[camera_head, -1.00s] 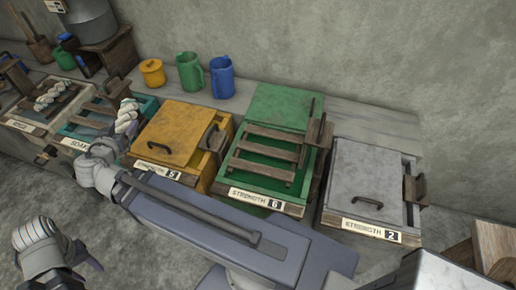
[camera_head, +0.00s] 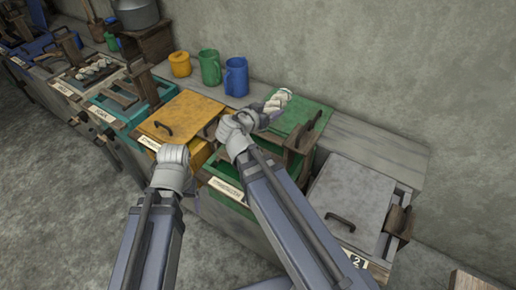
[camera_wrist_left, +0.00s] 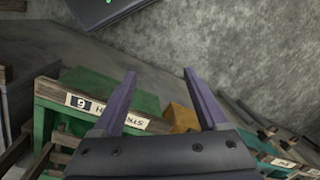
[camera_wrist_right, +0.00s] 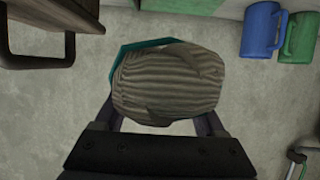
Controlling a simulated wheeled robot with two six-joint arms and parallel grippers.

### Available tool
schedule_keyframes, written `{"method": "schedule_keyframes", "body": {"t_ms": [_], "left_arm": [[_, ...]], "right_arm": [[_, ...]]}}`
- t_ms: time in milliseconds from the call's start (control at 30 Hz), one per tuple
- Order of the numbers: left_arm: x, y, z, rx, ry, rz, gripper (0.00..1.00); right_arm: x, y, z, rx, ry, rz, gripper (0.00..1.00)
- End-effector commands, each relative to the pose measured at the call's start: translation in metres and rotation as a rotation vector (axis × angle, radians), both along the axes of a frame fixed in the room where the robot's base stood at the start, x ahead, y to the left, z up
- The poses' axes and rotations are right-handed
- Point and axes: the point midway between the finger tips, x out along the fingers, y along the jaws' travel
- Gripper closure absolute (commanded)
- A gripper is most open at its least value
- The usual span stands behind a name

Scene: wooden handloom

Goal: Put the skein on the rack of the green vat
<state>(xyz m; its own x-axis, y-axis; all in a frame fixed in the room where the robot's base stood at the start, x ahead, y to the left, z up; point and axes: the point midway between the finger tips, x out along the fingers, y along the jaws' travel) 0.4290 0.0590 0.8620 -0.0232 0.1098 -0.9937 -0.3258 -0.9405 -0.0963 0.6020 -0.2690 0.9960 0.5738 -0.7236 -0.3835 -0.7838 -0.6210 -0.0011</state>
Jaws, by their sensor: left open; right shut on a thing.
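The skein (camera_head: 277,102), pale twisted yarn, is in my right gripper (camera_head: 262,116), near the green vat's lid and raised above the vats. In the right wrist view the skein (camera_wrist_right: 165,85) fills the space between the fingers. The green vat (camera_head: 232,192) carries a "STRENGTH 6" label, and its green lid (camera_head: 305,113) is set back. Its rack of brown slats is mostly hidden behind my right arm in the head view; slats (camera_wrist_left: 60,138) show in the left wrist view. My left gripper (camera_head: 173,153) is open and empty, in front of the yellow vat.
The closed yellow vat (camera_head: 187,112) is left of the green one, the closed grey vat (camera_head: 355,190) right. Yellow (camera_head: 180,64), green (camera_head: 210,67) and blue jugs (camera_head: 236,76) stand behind.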

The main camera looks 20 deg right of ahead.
Motion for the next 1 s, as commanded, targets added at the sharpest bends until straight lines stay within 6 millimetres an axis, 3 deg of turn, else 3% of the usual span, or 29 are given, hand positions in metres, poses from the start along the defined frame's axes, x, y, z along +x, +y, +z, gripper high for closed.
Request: {"method": "schedule_keyframes", "body": {"t_ms": [33, 200, 300, 500, 767, 1000], "left_arm": [[0.0, 0.0, -0.025, 0.0, 0.0, 0.0, 0.17], [0.0, 0.0, -0.063, 0.0, 0.0, 0.0, 0.0], [0.0, 0.0, -0.078, 0.0, 0.0, -0.001, 0.0], [0.0, 0.0, -0.091, 0.0, 0.0, -0.001, 0.0], [0.0, 0.0, -0.095, 0.0, 0.0, -0.001, 0.0], [0.0, 0.0, -0.126, 0.0, 0.0, -0.001, 0.0]], "right_arm": [[0.016, 0.011, -0.025, 0.0, 0.0, 0.003, 0.93], [0.046, 0.043, -0.063, 0.0, 0.0, 0.0, 0.93], [0.058, 0.058, -0.078, -0.001, 0.0, -0.003, 0.93], [0.068, 0.074, -0.091, -0.001, -0.002, -0.007, 0.93], [0.068, 0.076, -0.095, -0.001, -0.002, -0.008, 0.93], [0.068, 0.075, -0.126, -0.002, -0.001, -0.008, 0.93]]}}
